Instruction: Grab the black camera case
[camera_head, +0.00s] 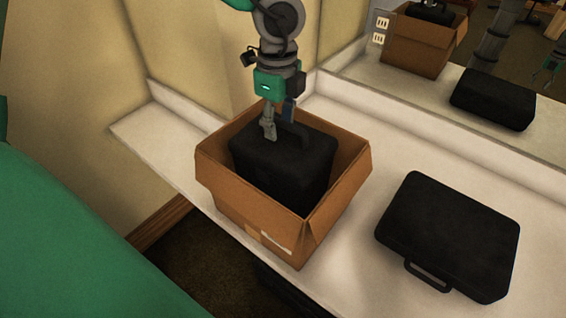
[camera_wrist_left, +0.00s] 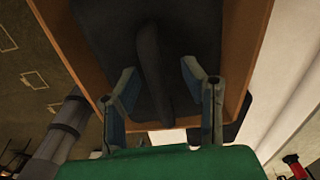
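A black case (camera_head: 283,165) stands in an open cardboard box (camera_head: 335,212) on the white counter, its handle (camera_head: 293,133) on top. My left gripper (camera_head: 279,122) points down at this case. In the left wrist view its fingers (camera_wrist_left: 158,78) are open, one on each side of the handle (camera_wrist_left: 151,65), with gaps between. A second black case (camera_head: 447,232) lies flat on the counter at the right, its handle facing the front edge. Which one is the camera case, I cannot tell. The lower part of the boxed case is hidden by the box walls. My right gripper is not in view.
The white counter (camera_head: 347,113) runs along a mirror (camera_head: 500,65), which reflects the box and the flat case. The box's walls stand close around the boxed case. A beige wall (camera_head: 180,55) is behind my left arm. Counter between box and flat case is clear.

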